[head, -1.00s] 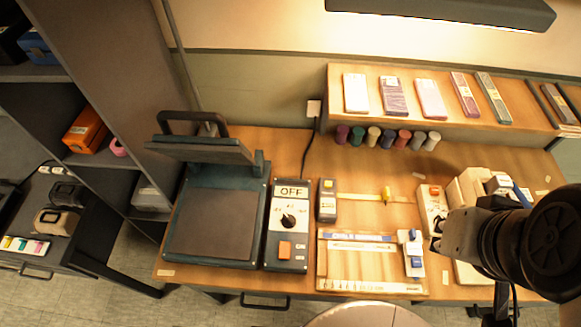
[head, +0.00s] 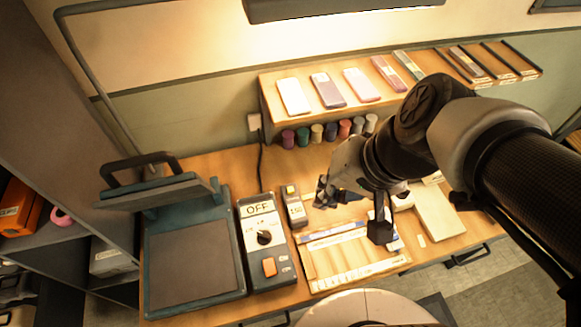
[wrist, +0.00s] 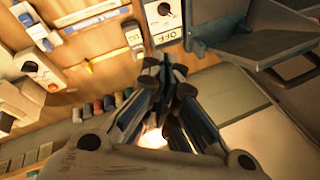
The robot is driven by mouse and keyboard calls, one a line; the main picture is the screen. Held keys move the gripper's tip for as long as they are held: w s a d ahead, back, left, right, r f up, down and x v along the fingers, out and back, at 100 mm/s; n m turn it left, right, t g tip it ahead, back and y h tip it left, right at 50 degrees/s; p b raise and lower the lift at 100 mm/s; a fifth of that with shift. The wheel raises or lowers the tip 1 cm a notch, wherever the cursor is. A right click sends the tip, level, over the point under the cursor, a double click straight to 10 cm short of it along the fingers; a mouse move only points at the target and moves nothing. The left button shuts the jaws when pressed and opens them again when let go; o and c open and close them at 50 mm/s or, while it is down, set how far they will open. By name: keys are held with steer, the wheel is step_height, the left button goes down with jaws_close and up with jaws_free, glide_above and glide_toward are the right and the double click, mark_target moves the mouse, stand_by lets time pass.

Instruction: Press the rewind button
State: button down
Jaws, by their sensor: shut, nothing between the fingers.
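No button with a readable rewind label shows. A control panel (head: 258,240) with an OFF display, a knob and an orange button (head: 269,267) stands on the bench; its OFF end also shows in the wrist view (wrist: 165,32). A small grey box with a yellow top (head: 293,206) stands beside the panel. My gripper (head: 325,190) is shut and empty, above the bench right of this box; its fingers (wrist: 164,68) point towards the panel's end in the wrist view.
A heat press (head: 192,255) with raised lid stands left of the panel. A shelf (head: 350,108) with flat packs runs behind, with several spools (head: 330,132) below it. A ruled tray (head: 355,268) lies in front. A pale board (head: 440,215) is at the right.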

steer(key=w+a+f+m+y, duration=0.3)
steer(key=w+a+f, duration=0.1)
steer(key=w+a, duration=0.15)
steer(key=m+t, duration=0.2)
steer(key=m, duration=0.8)
glide_above(289, 192)
step_height(289, 192, down, 16)
steer(key=shift+w+y+b, duration=0.1)
steer(key=shift+y+b, duration=0.3)
steer(key=shift+b, duration=0.05)
steer(key=shift+f, duration=0.1)
step_height(289, 192, down, 8)
steer(key=b, duration=0.6)
steer(key=shift+f+b, duration=0.3)
steer(key=shift+b, duration=0.35)
steer(key=shift+f+b, duration=0.2)
steer(key=shift+b, duration=0.15)
steer(key=shift+f+b, duration=0.2)
steer(key=shift+b, duration=0.15)
